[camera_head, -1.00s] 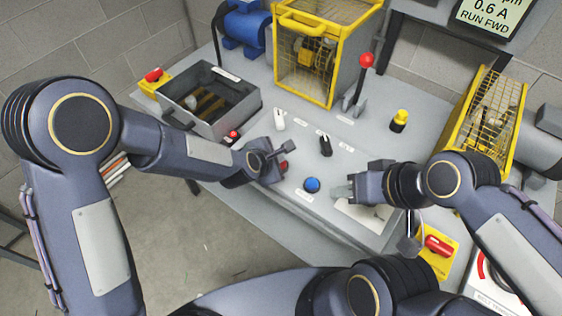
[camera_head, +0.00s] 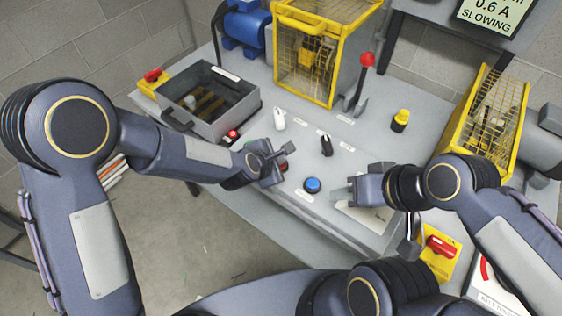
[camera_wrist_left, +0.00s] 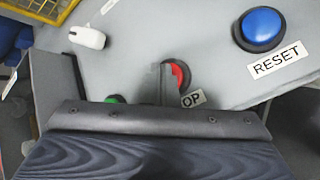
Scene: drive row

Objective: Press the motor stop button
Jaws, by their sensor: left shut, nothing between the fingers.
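The red motor stop button (camera_head: 284,167) is on the sloped grey console panel. In the left wrist view the red button (camera_wrist_left: 182,74) is partly hidden by my fingers, and its label is partly covered, leaving "OP". My left gripper (camera_wrist_left: 166,70) is shut and empty, its fingertips at the left part of the button. I cannot tell whether they touch it. My right gripper (camera_head: 344,193) is right of the blue reset button (camera_head: 312,185); its fingers are too small to judge. The display (camera_head: 494,18) reads "SLOWING".
A green button (camera_wrist_left: 115,99) is partly hidden by my left gripper. A white knob (camera_head: 280,119), a black knob (camera_head: 326,145), a red-topped lever (camera_head: 366,62) and a yellow button (camera_head: 400,120) stand on the console. A grey bin (camera_head: 228,124) is at the left.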

